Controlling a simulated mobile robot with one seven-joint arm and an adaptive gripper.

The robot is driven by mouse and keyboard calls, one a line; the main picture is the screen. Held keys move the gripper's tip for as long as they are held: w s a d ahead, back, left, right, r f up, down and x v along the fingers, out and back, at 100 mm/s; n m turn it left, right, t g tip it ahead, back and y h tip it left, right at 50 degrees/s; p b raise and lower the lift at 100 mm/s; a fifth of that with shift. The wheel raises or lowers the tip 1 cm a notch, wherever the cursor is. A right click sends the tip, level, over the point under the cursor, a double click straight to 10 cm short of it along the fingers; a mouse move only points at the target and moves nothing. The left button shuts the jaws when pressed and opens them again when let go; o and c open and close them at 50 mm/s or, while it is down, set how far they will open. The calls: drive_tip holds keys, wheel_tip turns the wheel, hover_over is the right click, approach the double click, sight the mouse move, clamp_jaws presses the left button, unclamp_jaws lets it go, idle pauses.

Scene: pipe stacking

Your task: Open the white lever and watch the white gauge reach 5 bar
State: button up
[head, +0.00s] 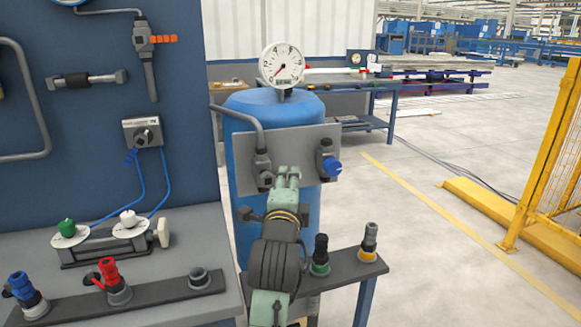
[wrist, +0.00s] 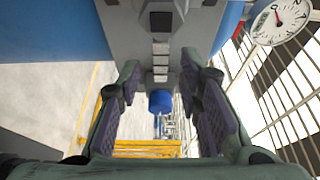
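The white gauge (head: 282,65) stands on top of the blue tank (head: 245,110). Its short red needle points to the lower left in the head view; the numbers are too small to read. The gauge also shows at the top right of the wrist view (wrist: 280,20). My gripper (head: 287,172) is in front of the grey plate (head: 310,150) on the tank. In the wrist view its two fingers (wrist: 161,112) are apart with nothing held between them. I cannot make out a white lever on the tank plate; my gripper covers part of the plate.
A blue knob (head: 332,167) is on the plate's right side. Couplings (head: 320,255) stand on a narrow shelf at right.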

drive_tip(key=shift+w+d+p, duration=0.2)
drive_tip(key=shift+w+p, duration=0.1)
drive_tip(key=shift+w, duration=1.7)
drive_tip(key=shift+c, duration=0.4)
clamp_jaws()
